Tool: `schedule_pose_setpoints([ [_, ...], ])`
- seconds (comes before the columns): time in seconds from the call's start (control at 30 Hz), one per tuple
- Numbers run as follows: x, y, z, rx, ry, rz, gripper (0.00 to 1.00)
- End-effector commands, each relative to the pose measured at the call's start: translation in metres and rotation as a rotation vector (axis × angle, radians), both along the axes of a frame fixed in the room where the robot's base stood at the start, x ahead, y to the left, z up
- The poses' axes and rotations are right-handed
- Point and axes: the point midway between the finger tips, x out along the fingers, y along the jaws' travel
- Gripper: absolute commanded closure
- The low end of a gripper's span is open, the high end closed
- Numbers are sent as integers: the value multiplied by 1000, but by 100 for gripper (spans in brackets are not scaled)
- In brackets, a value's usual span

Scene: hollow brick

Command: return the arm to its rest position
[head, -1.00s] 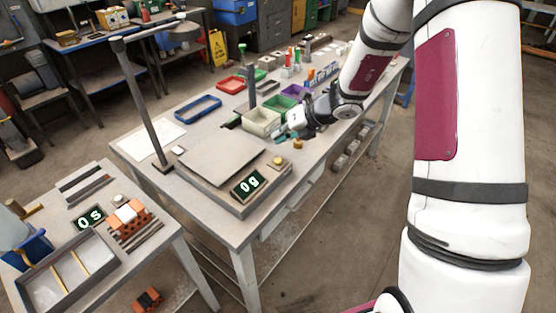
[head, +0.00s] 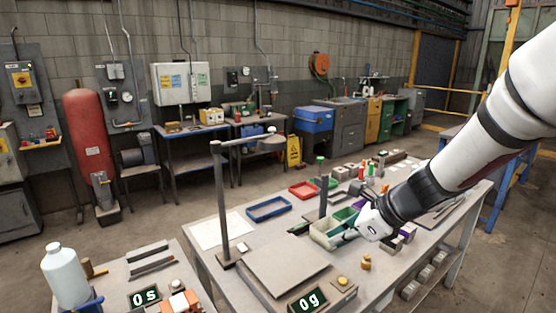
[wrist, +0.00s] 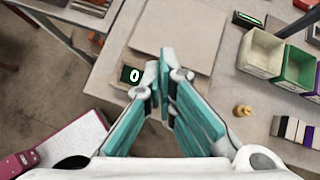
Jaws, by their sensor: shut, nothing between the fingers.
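My white and dark arm (head: 440,180) reaches in from the right edge in the head view. My gripper (head: 347,237) is at its end, above the workbench and in front of the pale green bin (head: 325,236). In the wrist view my gripper (wrist: 159,85) shows teal finger pads drawn together with nothing held between them. The wrist view looks down past the fingers at the scale's flat plate (wrist: 178,35) and its display (wrist: 131,75).
The workbench (head: 215,262) holds the scale (head: 290,262), a post with a top arm (head: 222,200), a blue tray (head: 268,209), a red tray (head: 304,190) and a small brass weight (head: 366,262). A side table (head: 120,272) with a white bottle (head: 64,277) stands at left.

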Motion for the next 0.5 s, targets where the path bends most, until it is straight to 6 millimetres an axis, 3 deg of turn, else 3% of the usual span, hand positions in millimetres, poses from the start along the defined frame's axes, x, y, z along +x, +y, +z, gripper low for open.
schedule_pose_setpoints([
  [0.03, -16, 7, 16, -68, -60, 108, 100],
  [0.2, -73, 16, 52, -318, -239, 488, 100],
  [0.5, -174, 2, 87, -773, -489, 1138, 100],
])
